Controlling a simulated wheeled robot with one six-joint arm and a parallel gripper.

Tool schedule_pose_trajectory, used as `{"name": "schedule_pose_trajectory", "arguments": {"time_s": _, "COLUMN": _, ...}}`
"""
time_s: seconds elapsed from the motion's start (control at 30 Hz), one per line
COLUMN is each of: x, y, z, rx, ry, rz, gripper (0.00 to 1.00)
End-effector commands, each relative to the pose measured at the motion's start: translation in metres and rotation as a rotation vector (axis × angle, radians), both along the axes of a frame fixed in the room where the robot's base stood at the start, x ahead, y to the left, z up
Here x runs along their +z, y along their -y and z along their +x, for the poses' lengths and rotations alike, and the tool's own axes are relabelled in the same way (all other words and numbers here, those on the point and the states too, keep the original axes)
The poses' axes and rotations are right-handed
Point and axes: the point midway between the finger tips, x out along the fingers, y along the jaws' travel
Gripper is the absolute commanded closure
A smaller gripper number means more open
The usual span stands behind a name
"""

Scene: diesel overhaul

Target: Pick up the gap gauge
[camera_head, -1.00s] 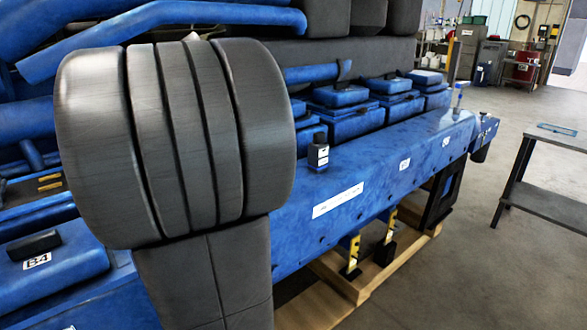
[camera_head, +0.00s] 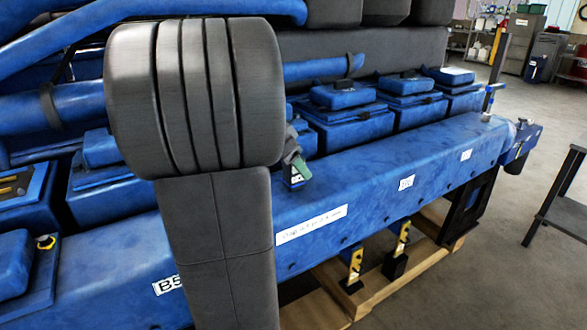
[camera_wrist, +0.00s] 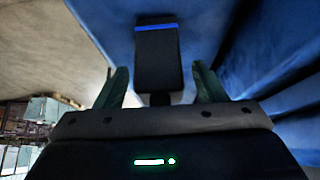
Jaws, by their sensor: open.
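The gap gauge, as I take it, is a small dark block (camera_head: 294,178) with blue and pale markings, standing on the long blue ledge. It is partly hidden behind my gripper and arm in the head view. In the wrist view it is a black block (camera_wrist: 158,62) with a blue band, lying between the two greenish fingers. My gripper (camera_wrist: 160,88) is open, with a gap visible on both sides of the block. In the head view the tip of my gripper (camera_head: 299,160) shows right at the block.
The blue ledge (camera_head: 400,170) runs along the engine, with several blue covers (camera_head: 345,115) behind it. Wooden supports (camera_head: 325,305) and yellow-marked brackets (camera_head: 354,265) are below. A dark table (camera_head: 570,205) stands at the right. Open floor lies between.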

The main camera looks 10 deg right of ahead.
Motion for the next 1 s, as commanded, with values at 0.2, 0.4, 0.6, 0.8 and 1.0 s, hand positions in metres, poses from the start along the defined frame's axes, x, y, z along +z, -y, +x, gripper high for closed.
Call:
{"name": "schedule_pose_trajectory", "arguments": {"time_s": 0.2, "x": 0.000, "y": 0.000, "z": 0.000, "rx": 0.000, "ry": 0.000, "rz": 0.000, "gripper": 0.62}}
{"name": "schedule_pose_trajectory", "arguments": {"time_s": 0.4, "x": 0.001, "y": 0.000, "z": 0.000, "rx": 0.000, "ry": 0.002, "rz": 0.000, "gripper": 0.96}}
{"name": "schedule_pose_trajectory", "arguments": {"time_s": 0.6, "x": 0.002, "y": 0.000, "z": 0.000, "rx": 0.000, "ry": 0.002, "rz": 0.000, "gripper": 0.96}}
{"name": "schedule_pose_trajectory", "arguments": {"time_s": 0.8, "x": 0.025, "y": 0.000, "z": 0.001, "rx": -0.002, "ry": 0.008, "rz": 0.000, "gripper": 0.96}}
{"name": "schedule_pose_trajectory", "arguments": {"time_s": 1.0, "x": 0.066, "y": 0.000, "z": 0.001, "rx": -0.001, "ry": 0.006, "rz": -0.001, "gripper": 0.96}}
